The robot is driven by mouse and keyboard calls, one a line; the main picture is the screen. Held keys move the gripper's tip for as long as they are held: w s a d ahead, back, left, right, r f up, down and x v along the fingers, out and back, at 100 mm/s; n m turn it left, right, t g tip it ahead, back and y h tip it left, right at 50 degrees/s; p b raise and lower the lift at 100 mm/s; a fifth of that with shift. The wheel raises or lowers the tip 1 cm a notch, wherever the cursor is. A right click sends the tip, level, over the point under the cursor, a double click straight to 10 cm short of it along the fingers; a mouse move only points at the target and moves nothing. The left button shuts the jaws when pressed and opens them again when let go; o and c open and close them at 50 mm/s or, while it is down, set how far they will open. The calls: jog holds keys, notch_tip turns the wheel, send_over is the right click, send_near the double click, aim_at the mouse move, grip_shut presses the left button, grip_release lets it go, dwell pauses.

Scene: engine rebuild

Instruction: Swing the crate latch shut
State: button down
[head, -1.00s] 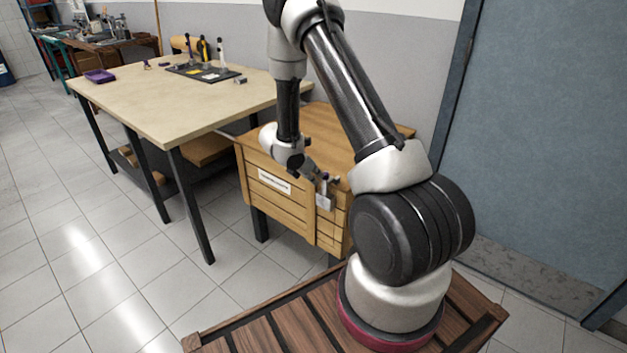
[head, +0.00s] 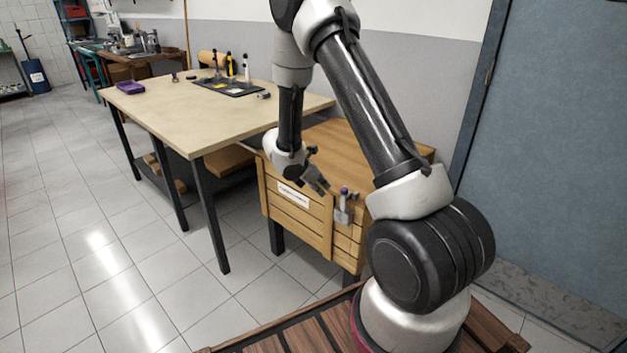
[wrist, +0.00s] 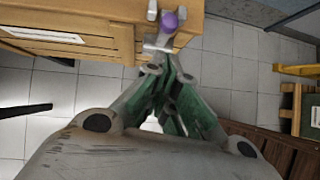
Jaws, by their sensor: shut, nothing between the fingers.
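The wooden crate (head: 300,212) stands on dark legs, its slatted front facing me. Its grey metal latch (head: 344,212) is at the top of the front, near the right end, with a purple knob (head: 344,191) pointing up. In the wrist view the purple knob (wrist: 169,22) and grey latch metal (wrist: 157,45) lie just beyond my fingertips. My gripper (head: 322,186) is shut and empty, just left of the latch in the head view, with a small gap. Its fingers (wrist: 165,78) come together in the wrist view. I cannot tell whether the latch is fully seated.
A workbench (head: 190,115) with a dark tool tray (head: 228,88) and a purple bin (head: 130,88) stands left of the crate. A blue door (head: 560,130) is at the right. The tiled floor (head: 110,250) at left is clear.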

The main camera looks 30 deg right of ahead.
jog(key=v, duration=0.6)
jog(key=shift+r, duration=0.2)
jog(key=shift+d, duration=0.1)
jog(key=s+d+m+g, duration=0.2)
jog(key=s+m, duration=0.3)
jog(key=s, duration=0.1)
jog(key=s+a+r+m+t+y, duration=0.2)
jog(key=s+r+m, duration=0.5)
jog(key=s+r, duration=0.5)
jog(key=s+a+r+m+t+y, duration=0.2)
jog(key=s+r+m+y, duration=0.3)
jog(key=s+r+m, duration=0.3)
jog(key=shift+s+r+t, duration=0.5)
jog(key=shift+s+r, duration=1.75)
jog(key=shift+r, duration=1.25)
jog(key=shift+a, duration=0.1)
